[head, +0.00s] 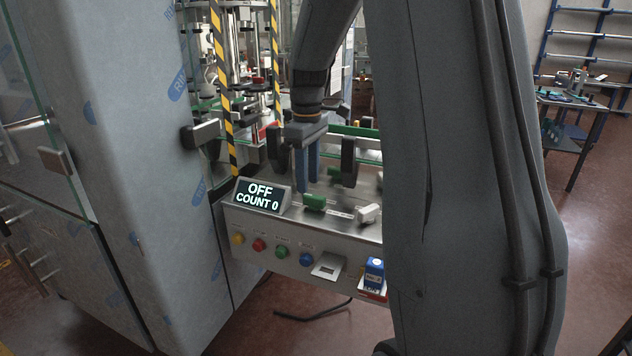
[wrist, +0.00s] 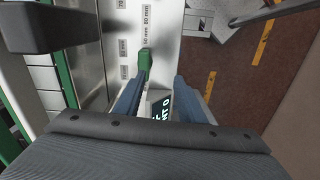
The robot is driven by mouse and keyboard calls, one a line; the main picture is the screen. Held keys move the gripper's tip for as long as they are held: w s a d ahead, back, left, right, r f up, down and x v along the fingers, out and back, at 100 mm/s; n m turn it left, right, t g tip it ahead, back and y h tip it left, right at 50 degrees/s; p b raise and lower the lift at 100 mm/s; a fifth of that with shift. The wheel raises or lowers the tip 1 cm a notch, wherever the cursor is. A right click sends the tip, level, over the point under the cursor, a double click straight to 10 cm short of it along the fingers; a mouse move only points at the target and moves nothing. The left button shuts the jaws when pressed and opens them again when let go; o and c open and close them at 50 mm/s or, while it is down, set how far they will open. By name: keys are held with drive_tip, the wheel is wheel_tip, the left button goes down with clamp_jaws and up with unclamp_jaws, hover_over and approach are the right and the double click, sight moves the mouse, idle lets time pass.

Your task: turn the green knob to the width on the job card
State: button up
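The green knob (head: 314,202) sits on the sloped top of the machine's control panel, right of the display. It also shows in the wrist view (wrist: 145,62), among printed mm width labels (wrist: 147,18) that are only partly legible. My gripper (head: 307,187) points down above the panel near the knob. In the wrist view my gripper (wrist: 162,78) is open, its two blue-grey fingers apart with nothing between them. The knob lies just beyond the left fingertip; I cannot tell whether they touch. I cannot make out a job card in either view.
The display (head: 262,196) reads OFF, COUNT 0. Yellow, red, green and blue buttons (head: 258,244) line the panel front. A white knob (head: 367,213) is right of the green one. A blue box (head: 374,272) sits at the front. A large film-covered cabinet (head: 130,150) stands left.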

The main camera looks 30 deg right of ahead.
sight(314, 196)
drive_tip(key=w+d+r, duration=0.1)
drive_tip(key=d+n, duration=0.1)
drive_tip(key=shift+w+d+r, duration=0.3)
drive_tip(key=shift+w+r, duration=0.05)
drive_tip(key=shift+r, duration=0.05)
drive_tip(key=shift+d+f+p, duration=0.1)
drive_tip(key=shift+f+p, duration=0.15)
drive_tip(key=shift+p, duration=0.05)
drive_tip(key=shift+f+p, duration=0.8)
drive_tip(key=shift+f, duration=2.75)
clamp_jaws()
